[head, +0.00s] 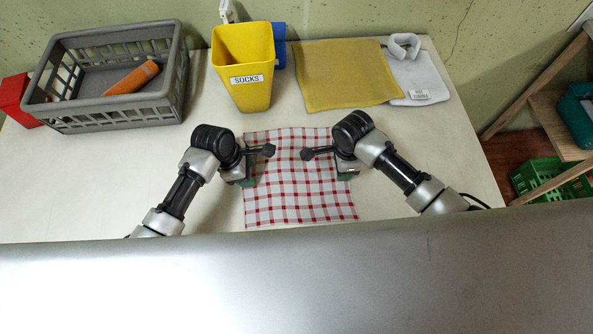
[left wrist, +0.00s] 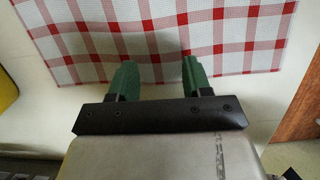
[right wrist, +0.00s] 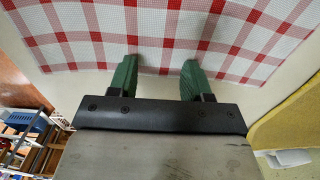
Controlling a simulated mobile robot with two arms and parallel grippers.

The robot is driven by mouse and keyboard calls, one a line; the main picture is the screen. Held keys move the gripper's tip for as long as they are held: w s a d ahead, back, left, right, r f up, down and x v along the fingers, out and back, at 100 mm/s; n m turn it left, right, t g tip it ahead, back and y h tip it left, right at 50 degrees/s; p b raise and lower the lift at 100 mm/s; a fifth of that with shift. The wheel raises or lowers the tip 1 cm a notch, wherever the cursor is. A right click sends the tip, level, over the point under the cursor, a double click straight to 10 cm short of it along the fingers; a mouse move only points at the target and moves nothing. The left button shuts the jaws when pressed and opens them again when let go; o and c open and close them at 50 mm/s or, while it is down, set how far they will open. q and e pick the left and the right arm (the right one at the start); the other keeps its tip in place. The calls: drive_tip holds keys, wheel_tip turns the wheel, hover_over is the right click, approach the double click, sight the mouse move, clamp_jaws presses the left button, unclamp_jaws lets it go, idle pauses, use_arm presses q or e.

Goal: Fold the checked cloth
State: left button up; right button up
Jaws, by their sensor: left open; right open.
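The red and white checked cloth (head: 298,190) lies flat and spread out on the pale table. My left gripper (head: 250,180) is over the cloth's left edge. In the left wrist view its two green fingers (left wrist: 160,75) are apart, with the cloth (left wrist: 225,25) beyond them and nothing between them. My right gripper (head: 347,173) is over the cloth's right edge. In the right wrist view its green fingers (right wrist: 158,75) are also apart and empty, near the cloth (right wrist: 170,25). Whether the fingertips touch the cloth is unclear.
A grey basket (head: 120,115) with an orange item stands at the back left, by a red box (head: 14,98). A yellow SOCKS bin (head: 246,85) stands behind the cloth. A yellow cloth (head: 340,75) and a pale labelled cloth (head: 418,82) lie back right.

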use_arm(q)
drive_tip(key=shift+f, duration=0.15)
use_arm(e)
drive_tip(key=shift+f, duration=0.15)
use_arm(q)
drive_tip(key=shift+c, duration=0.2)
use_arm(e)
drive_tip(key=shift+c, duration=0.2)
use_arm(q)
clamp_jaws()
use_arm(e)
clamp_jaws()
